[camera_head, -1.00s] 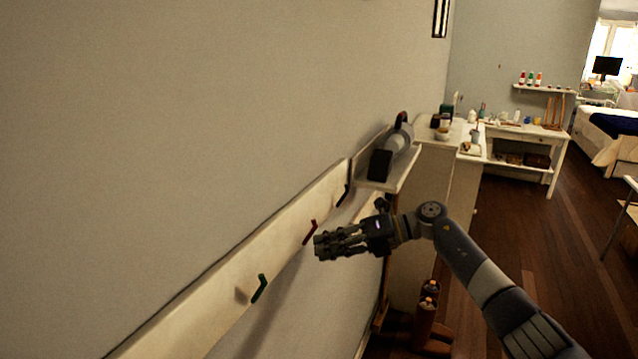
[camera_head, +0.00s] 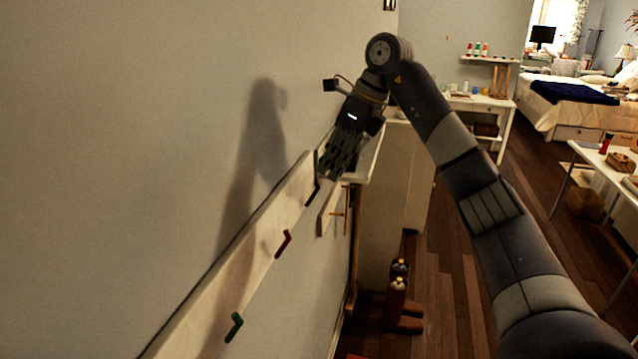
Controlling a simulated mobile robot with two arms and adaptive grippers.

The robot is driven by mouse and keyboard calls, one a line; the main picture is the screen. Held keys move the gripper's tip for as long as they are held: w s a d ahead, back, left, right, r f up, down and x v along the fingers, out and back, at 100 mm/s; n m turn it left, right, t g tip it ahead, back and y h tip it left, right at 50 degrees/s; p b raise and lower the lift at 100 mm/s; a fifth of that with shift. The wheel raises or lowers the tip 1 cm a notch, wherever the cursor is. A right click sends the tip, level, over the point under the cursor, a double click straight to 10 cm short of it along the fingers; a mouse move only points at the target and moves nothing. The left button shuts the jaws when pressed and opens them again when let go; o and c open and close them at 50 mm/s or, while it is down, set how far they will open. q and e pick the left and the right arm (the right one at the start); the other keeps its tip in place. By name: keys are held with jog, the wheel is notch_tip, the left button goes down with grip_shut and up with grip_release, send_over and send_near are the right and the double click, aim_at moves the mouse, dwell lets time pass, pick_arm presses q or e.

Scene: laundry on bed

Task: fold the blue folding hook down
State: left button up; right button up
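A pale board (camera_head: 256,245) on the wall carries a green hook (camera_head: 235,326), a red hook (camera_head: 283,243) and a very dark hook (camera_head: 312,194) at its far end. The dark hook looks like the blue one, though its colour is hard to tell; it juts out from the board. My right gripper (camera_head: 334,172) points down just above and beside the dark hook. I cannot tell whether it touches the hook, or whether its fingers are open or shut. My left gripper is not in view.
A small wall shelf (camera_head: 367,165) sits behind my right gripper, partly hidden by it. Boots (camera_head: 398,298) stand on the floor below. A white desk (camera_head: 490,106) and a bed (camera_head: 560,115) are farther back.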

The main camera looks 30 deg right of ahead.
aim_at(318, 186)
jog(key=x, duration=0.2)
jog(key=p+x, duration=0.1)
jog(key=x, duration=0.2)
jog(key=w+x, duration=0.1)
jog(key=x, duration=0.1)
jog(key=shift+w+f, duration=0.1)
jog(key=shift+w, duration=0.1)
jog(key=c, duration=0.4)
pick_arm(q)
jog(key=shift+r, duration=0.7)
pick_arm(e)
grip_shut()
